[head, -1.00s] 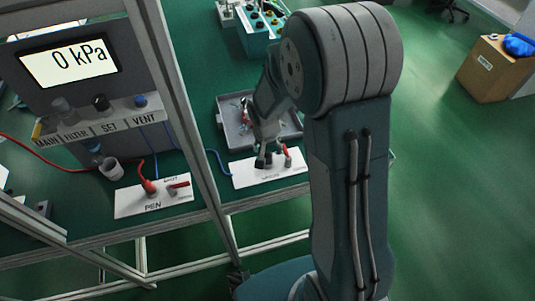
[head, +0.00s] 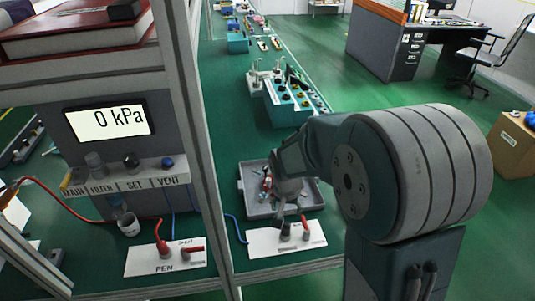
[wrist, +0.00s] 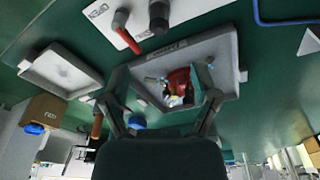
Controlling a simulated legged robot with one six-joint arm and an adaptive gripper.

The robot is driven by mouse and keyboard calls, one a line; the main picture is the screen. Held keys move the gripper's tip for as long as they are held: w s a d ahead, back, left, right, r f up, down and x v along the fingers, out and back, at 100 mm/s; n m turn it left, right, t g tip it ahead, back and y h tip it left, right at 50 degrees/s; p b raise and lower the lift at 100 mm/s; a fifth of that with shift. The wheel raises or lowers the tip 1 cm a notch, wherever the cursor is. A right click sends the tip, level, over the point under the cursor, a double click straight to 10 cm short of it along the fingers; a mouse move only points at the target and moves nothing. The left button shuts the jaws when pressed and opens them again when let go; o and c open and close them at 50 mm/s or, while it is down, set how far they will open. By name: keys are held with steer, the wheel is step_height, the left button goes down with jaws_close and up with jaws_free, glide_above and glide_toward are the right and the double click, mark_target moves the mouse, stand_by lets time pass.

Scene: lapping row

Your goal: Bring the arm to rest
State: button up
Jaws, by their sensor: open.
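My arm reaches in from the right in the head view. My gripper (head: 284,203) is over or just in front of the grey tray (head: 314,206); the exact gap is hard to tell. In the wrist view my gripper (wrist: 162,82) has its two fingers spread wide with nothing held between them. Beyond them the tray (wrist: 222,52) holds a red item (wrist: 179,79) and other small parts, partly hidden. A white plate (head: 262,241) with a dark knob and a red lever lies in front of the tray.
A pressure panel (head: 110,122) reading 0 kPa and a grey frame post (head: 196,130) stand left. The PEN plate (head: 145,262) has a red-handled valve. A teal fixture block (head: 290,106) stands behind the tray. Open floor and a cardboard box (head: 515,150) are right.

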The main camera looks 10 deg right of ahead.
steer(key=s+r+n+t, duration=0.4)
steer(key=s+r, duration=1.4)
steer(key=s, duration=0.1)
steer(key=shift+s+d+n+y, duration=0.3)
steer(key=shift+s+n+y, duration=0.05)
steer(key=shift+n+y, duration=0.05)
stand_by(1.0)
